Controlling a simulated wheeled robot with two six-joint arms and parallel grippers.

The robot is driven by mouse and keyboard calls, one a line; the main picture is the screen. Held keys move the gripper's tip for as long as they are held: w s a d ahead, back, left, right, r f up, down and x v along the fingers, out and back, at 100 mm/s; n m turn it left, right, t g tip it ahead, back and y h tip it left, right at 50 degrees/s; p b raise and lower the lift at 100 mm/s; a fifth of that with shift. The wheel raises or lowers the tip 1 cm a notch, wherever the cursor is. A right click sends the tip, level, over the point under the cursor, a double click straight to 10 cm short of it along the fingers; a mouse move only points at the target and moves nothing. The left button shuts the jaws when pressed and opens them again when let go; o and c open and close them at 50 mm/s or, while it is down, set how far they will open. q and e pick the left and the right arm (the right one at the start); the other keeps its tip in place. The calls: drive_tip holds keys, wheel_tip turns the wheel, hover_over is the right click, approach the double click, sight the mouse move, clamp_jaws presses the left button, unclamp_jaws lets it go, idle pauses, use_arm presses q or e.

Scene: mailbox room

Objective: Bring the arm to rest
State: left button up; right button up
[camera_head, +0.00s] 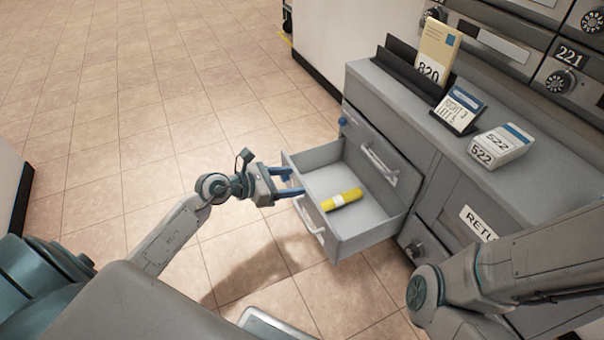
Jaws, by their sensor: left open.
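My left arm comes in from the left. Its gripper (287,183) is open, with blue fingers, just beside the front left edge of an open drawer (375,222). I cannot tell whether the fingers touch the drawer. The drawer is pulled out of a grey cabinet (440,140) and has a light handle on its front. A yellow cylinder with a white band (342,199) lies inside the drawer. My right arm crosses the lower right; its gripper does not show.
On the cabinet top stand a card marked 820 (437,52) in a dark holder, a small sign (458,108) and a white box marked 522 (501,146). Mailbox doors with dials (567,75) rise behind. Tiled floor (150,90) is clear to the left.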

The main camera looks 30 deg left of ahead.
use_arm(q)
drive_tip(key=shift+s+a+r, duration=0.1)
drive_tip(key=shift+s+a, duration=0.15)
drive_tip(key=shift+s, duration=0.05)
